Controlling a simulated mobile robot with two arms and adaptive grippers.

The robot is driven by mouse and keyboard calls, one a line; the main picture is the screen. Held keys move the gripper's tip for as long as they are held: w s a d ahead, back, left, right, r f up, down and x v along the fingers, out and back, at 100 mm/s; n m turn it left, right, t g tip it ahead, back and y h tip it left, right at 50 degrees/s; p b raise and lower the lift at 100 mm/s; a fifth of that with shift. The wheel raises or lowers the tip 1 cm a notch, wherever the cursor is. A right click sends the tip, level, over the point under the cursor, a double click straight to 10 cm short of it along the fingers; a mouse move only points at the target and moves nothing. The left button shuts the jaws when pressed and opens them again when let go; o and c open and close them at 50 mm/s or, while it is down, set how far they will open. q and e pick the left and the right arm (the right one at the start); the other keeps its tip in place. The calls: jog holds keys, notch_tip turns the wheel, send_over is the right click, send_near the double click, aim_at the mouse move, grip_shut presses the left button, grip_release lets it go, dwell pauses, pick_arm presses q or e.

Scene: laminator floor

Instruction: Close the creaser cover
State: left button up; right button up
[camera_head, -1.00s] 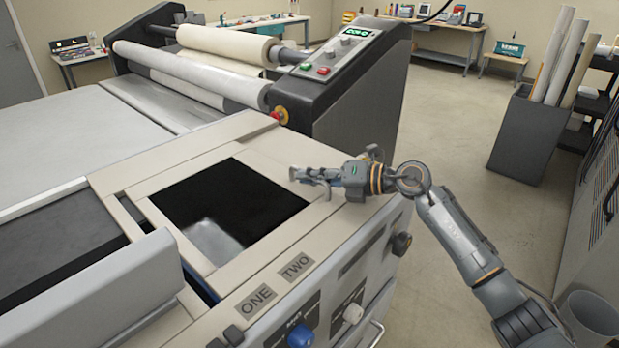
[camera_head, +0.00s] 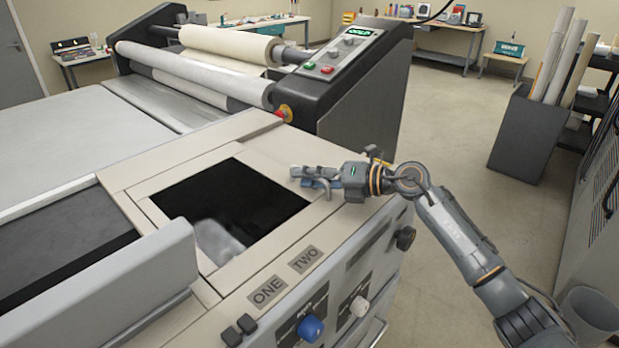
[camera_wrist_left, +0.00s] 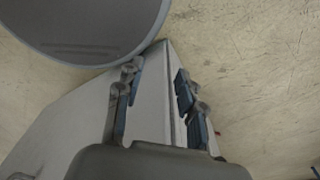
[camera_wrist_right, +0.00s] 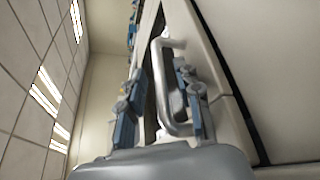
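The creaser is the pale machine with a dark rectangular opening (camera_head: 250,195) in its top; the opening is uncovered. A raised pale-grey panel (camera_head: 110,290) stands at its near left side; I cannot tell whether this is the cover. My right gripper (camera_head: 305,175) is at the opening's right side, pointing left. In the right wrist view its fingers (camera_wrist_right: 155,85) are apart, with a silver bar handle (camera_wrist_right: 163,85) between or just beyond them; contact is unclear. My left gripper (camera_wrist_left: 158,75) is open and empty, outside the head view.
A roller machine (camera_head: 350,75) with a button panel stands behind. Control knobs (camera_head: 311,328) are on the creaser's front. A bin of rolls (camera_head: 528,130) is at the right, beyond clear floor (camera_head: 450,120). A grey round object (camera_wrist_left: 85,25) is near my left gripper.

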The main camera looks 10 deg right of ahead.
jog(key=shift+d, duration=0.1)
jog(key=v, duration=1.2)
